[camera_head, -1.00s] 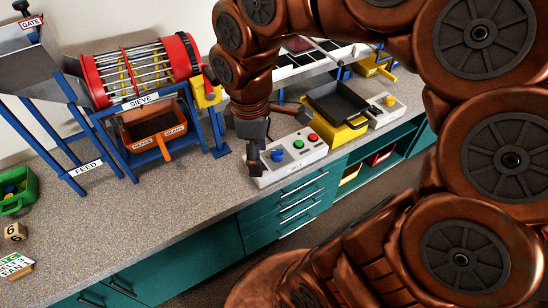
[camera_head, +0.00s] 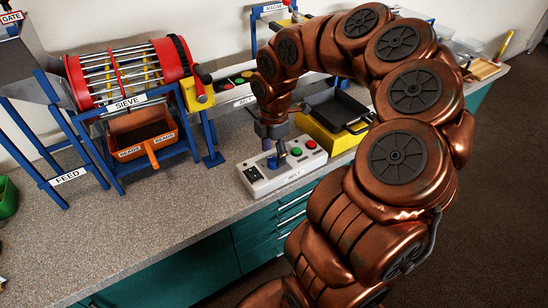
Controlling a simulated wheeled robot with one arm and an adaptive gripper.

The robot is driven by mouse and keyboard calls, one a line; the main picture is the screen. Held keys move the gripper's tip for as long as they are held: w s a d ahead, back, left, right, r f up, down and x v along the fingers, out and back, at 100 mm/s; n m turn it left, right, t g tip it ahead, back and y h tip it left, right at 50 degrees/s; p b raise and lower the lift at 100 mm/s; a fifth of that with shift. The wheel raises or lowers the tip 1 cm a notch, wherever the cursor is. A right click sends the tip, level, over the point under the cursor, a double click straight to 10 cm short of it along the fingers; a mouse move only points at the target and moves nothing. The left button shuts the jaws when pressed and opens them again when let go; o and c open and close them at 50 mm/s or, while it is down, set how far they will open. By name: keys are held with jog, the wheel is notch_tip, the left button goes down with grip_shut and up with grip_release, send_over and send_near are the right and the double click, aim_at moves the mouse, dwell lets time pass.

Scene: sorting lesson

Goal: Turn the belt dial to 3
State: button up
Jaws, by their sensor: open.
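The control box labelled BELT (camera_head: 292,178) stands at the counter's front edge. On its top are a dark round knob (camera_head: 252,173) at the left, a blue knob (camera_head: 273,162), a green button (camera_head: 297,152) and a red button (camera_head: 311,144). I cannot read a dial setting at this size. My gripper (camera_head: 274,149) points down over the box from behind, with its fingers close to the blue knob. It is open and holds nothing. I cannot tell whether a finger touches the knob.
The sieve (camera_head: 128,72) on its blue stand, with an orange bin (camera_head: 140,134) below, is at the left. A black tray (camera_head: 335,108) on a yellow base stands right of the box. A green container (camera_head: 6,197) is at the far left. The front-left counter (camera_head: 150,220) is clear.

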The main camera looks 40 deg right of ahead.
aim_at(274, 161)
jog(key=shift+f, duration=1.25)
jog(key=c, duration=1.1)
